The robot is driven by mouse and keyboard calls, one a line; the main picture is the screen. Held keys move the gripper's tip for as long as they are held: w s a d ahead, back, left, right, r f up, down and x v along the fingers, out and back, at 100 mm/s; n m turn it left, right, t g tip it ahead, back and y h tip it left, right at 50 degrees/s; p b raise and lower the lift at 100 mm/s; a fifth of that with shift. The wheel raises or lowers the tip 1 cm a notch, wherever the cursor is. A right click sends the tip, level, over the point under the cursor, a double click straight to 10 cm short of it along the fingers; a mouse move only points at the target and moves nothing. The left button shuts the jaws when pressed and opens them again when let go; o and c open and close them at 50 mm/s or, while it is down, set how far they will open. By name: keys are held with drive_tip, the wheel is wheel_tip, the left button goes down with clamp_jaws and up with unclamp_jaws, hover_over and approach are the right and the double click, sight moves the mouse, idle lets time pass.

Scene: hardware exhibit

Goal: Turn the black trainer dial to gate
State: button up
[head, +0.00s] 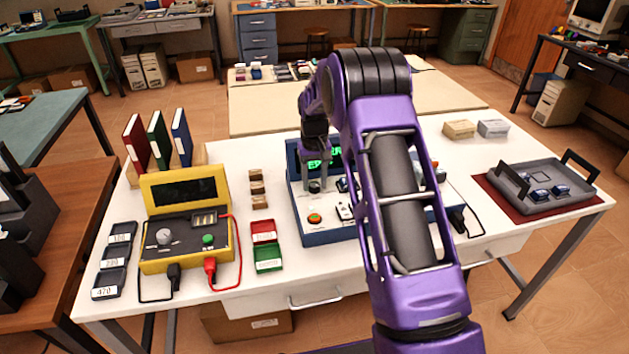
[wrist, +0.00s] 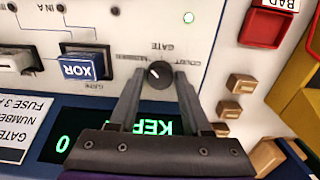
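The black trainer dial (wrist: 159,74) is a small round knob on the white panel of the blue-framed trainer (head: 330,238). The labels NUMBER, GATE and COUNT sit around it, upside down in the wrist view. Its small white mark appears to point up and left there, near NUMBER or between NUMBER and GATE; I cannot tell exactly. My gripper (wrist: 157,84) is open, its two fingers on either side of the dial with gaps showing. In the head view my gripper (head: 315,178) points down over the dial (head: 314,187); whether the fingertips reach its height is unclear.
A green-lit display (wrist: 110,127) lies beside the dial, partly hidden by my gripper. A blue XOR block (wrist: 84,67) sits in the panel. Small wooden blocks (head: 256,189), a red and green tray (head: 265,233) and a yellow tester (head: 188,260) stand to the left.

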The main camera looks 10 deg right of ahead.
clamp_jaws()
drive_tip(key=shift+m, duration=0.3)
drive_tip(key=m, duration=0.3)
drive_tip(key=shift+m, duration=2.5)
drive_tip(key=shift+o, duration=2.4)
unclamp_jaws()
